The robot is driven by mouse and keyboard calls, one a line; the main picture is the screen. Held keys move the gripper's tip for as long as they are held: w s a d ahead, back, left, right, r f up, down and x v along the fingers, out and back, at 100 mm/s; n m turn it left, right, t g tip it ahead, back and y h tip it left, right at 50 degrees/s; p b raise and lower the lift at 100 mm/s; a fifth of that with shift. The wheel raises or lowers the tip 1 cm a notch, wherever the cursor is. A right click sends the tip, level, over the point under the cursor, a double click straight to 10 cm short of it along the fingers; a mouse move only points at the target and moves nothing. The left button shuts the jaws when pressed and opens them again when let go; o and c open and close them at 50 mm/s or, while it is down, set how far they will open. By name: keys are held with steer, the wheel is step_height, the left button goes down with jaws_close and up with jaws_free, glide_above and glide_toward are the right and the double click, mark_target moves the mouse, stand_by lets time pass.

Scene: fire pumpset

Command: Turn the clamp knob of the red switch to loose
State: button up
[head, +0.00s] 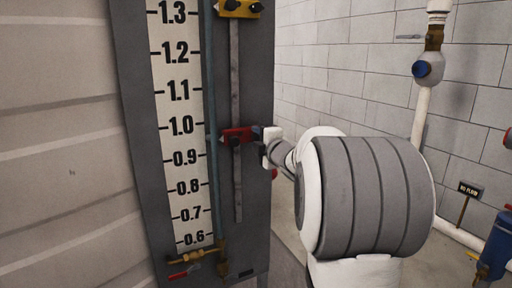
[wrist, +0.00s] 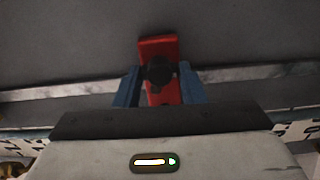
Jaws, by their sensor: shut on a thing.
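The red switch (head: 238,134) sits on a vertical grey rail, level with the 1.0 mark of the white scale. Its dark clamp knob (wrist: 159,71) shows in the wrist view on the red body (wrist: 158,47), between the two blue-grey fingers. My gripper (wrist: 158,86) reaches in from the right in the head view, and its fingertips (head: 259,134) are at the red switch. The fingers stand on either side of the knob and are shut on it. The exact contact is too dark to make out.
A yellow switch (head: 239,8) sits higher on the same rail (head: 235,75). A thin sight tube (head: 212,100) runs beside the scale (head: 180,120). A brass valve with a red handle (head: 185,272) is at the bottom. A white pipe (head: 424,115) stands at the right wall.

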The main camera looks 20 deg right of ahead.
stand_by(0.6)
steer(key=o, duration=1)
steer(key=s+p, duration=0.1)
steer(key=s, duration=0.6)
steer(key=shift+s+d, duration=0.1)
steer(key=shift+s, duration=0.3)
